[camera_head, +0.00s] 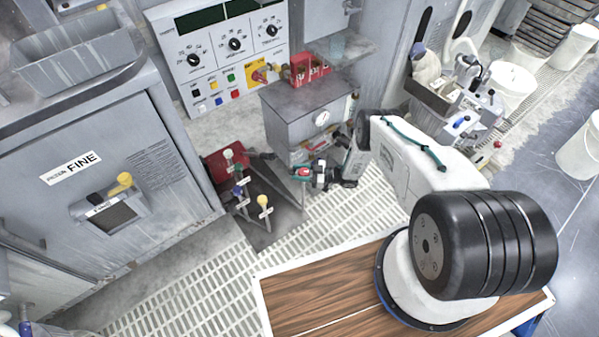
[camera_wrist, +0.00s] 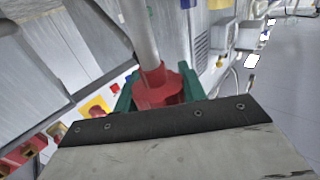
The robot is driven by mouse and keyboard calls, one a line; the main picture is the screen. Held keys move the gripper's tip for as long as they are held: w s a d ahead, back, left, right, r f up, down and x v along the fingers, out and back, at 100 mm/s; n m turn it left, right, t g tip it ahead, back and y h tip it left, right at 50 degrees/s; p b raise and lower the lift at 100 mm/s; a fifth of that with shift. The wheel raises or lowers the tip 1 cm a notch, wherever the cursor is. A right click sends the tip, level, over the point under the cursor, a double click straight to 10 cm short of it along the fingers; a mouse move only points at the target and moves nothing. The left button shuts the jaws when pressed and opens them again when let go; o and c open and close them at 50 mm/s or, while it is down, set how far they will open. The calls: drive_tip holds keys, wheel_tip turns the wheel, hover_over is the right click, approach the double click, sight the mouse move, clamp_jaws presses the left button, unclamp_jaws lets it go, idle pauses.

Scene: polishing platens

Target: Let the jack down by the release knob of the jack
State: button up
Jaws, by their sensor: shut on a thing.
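My gripper (camera_head: 316,174) is low, in front of the grey box with a round gauge, at the end of my white arm. In the wrist view its teal fingers (camera_wrist: 160,94) stand on both sides of a red knob-like piece (camera_wrist: 158,88) and are shut on it. A pale grey rod (camera_wrist: 140,32) runs up from this red piece. A small bit of red also shows at the gripper in the head view (camera_head: 303,172). I cannot tell for sure which part is the jack's body; the arm and fingers hide much there.
The grey gauge box (camera_head: 305,112) stands close behind my gripper. A dark plate with several upright levers (camera_head: 262,207) is just left. A control panel (camera_head: 222,50) is at the back, a FINE cabinet (camera_head: 95,185) at left. Light floor grating (camera_head: 185,290) lies open in front.

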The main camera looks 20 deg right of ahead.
drive_tip(key=shift+s+n+g+y, duration=0.1)
drive_tip(key=shift+n+g+y, duration=0.25)
drive_tip(key=shift+g, duration=0.25)
drive_tip(key=o, duration=1)
drive_tip(key=v, duration=0.7)
drive_tip(key=shift+s+d, duration=0.1)
drive_tip(key=shift+d, duration=0.2)
